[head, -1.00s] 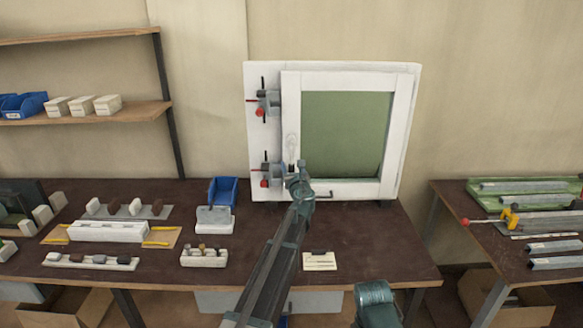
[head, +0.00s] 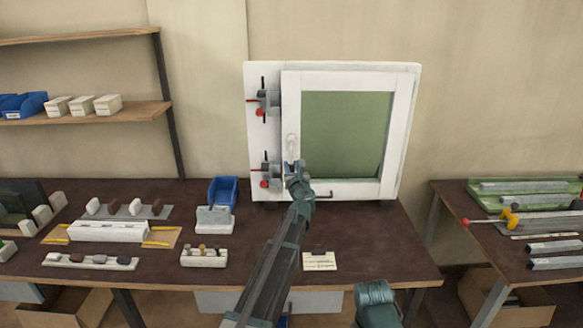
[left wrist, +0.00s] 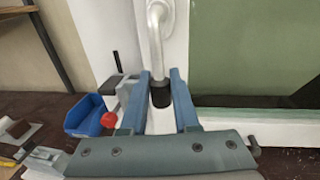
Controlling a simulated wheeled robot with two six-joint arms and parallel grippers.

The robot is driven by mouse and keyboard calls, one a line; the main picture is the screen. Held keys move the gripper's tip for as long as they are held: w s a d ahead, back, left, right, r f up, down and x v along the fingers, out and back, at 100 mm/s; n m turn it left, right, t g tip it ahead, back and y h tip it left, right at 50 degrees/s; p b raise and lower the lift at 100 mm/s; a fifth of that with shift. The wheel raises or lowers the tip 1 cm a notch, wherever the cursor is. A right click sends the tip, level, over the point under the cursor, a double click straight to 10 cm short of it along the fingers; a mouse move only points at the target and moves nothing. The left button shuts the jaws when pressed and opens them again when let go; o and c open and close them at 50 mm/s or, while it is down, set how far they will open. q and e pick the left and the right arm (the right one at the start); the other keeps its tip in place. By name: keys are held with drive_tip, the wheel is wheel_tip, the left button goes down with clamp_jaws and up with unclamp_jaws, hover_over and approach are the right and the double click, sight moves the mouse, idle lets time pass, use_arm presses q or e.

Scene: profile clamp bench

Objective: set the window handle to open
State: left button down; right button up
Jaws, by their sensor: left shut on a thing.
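The window has a white frame (head: 405,125) and a green pane (head: 345,130), standing upright at the back of the bench. Its pale handle (left wrist: 157,35) with a dark end hangs downward on the left side of the sash. My left gripper (left wrist: 161,80) has its two blue fingers on either side of the handle's lower part and is shut on it. In the head view the left gripper (head: 295,168) partly hides the handle.
Two clamps with red knobs, an upper one (head: 262,102) and a lower one (head: 266,173), grip the frame's left edge. A blue bin (head: 223,191) and grey block (head: 214,219) stand left of my arm.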

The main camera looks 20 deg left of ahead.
use_arm(q)
drive_tip(key=shift+d, duration=0.1)
idle(0.7)
drive_tip(key=d+n+p, duration=0.1)
drive_tip(key=d+n, duration=0.1)
drive_tip(key=n, duration=0.1)
drive_tip(key=w+r+n+p, duration=0.1)
drive_tip(key=shift+d+n+g+h+p, duration=0.3)
drive_tip(key=shift+d+n, duration=0.1)
drive_tip(key=shift+w+d+r+n+h+p, duration=0.15)
drive_tip(key=shift+d+r+n+h+p, duration=0.4)
drive_tip(key=shift+r+n+p, duration=0.95)
drive_tip(key=shift+w+d+r+n+h+p, duration=0.25)
drive_tip(key=shift+d+r+n+p, duration=0.65)
drive_tip(key=shift+n, duration=1.35)
drive_tip(key=shift+w+d+r+n+h+p, duration=0.1)
drive_tip(key=shift+d+r+n+h+p, duration=0.45)
drive_tip(key=shift+n+p, duration=1.15)
drive_tip(key=shift+a+r+n, duration=0.1)
drive_tip(key=shift+n, duration=0.15)
drive_tip(key=c, duration=0.6)
unclamp_jaws()
drive_tip(key=shift+c, duration=0.2)
